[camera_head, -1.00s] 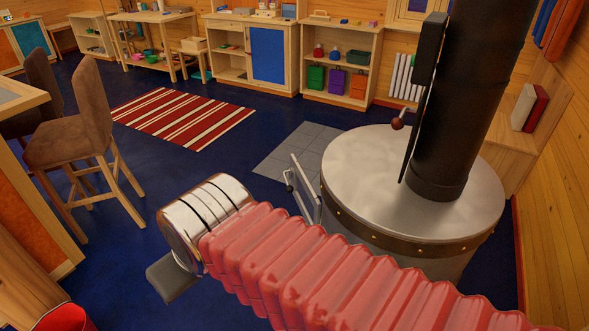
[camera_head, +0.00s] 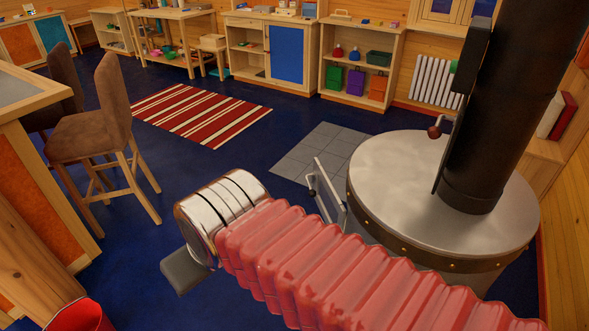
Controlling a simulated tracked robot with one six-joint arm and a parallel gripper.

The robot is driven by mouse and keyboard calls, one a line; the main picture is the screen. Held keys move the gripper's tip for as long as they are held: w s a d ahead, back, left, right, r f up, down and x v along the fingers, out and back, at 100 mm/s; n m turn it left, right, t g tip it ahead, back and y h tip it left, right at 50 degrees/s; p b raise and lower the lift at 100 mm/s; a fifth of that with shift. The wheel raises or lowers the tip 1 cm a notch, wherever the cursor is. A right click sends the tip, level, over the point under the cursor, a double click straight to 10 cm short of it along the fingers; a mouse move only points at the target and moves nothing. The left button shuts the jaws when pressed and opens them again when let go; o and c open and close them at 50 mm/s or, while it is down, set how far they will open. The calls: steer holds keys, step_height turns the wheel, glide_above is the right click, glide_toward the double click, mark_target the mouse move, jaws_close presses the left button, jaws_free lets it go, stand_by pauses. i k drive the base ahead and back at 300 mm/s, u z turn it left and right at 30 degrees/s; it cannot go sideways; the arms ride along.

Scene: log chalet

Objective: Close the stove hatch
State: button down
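The stove is a round grey drum with a pale metal top (camera_head: 400,175) and a thick black flue pipe. Its hatch (camera_head: 327,192) stands open, swung out on the left side of the drum, with a handle on its outer face. My red ribbed arm crosses the lower picture in front of the stove and hides much of its front. My gripper (camera_head: 184,271) is at the arm's end, below the chrome wrist, left of the hatch and apart from it in the picture. Only one grey finger part shows, so its opening cannot be judged.
Grey floor tiles (camera_head: 320,150) lie behind the hatch. Two brown chairs (camera_head: 92,120) and a counter (camera_head: 20,95) stand at the left. A red striped rug (camera_head: 200,115) lies beyond. Blue floor is free left of the gripper. A red container (camera_head: 75,316) is at the bottom left.

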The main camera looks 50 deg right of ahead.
mark_target(333, 209)
steer(key=i, duration=1.5)
steer(key=z, duration=0.05)
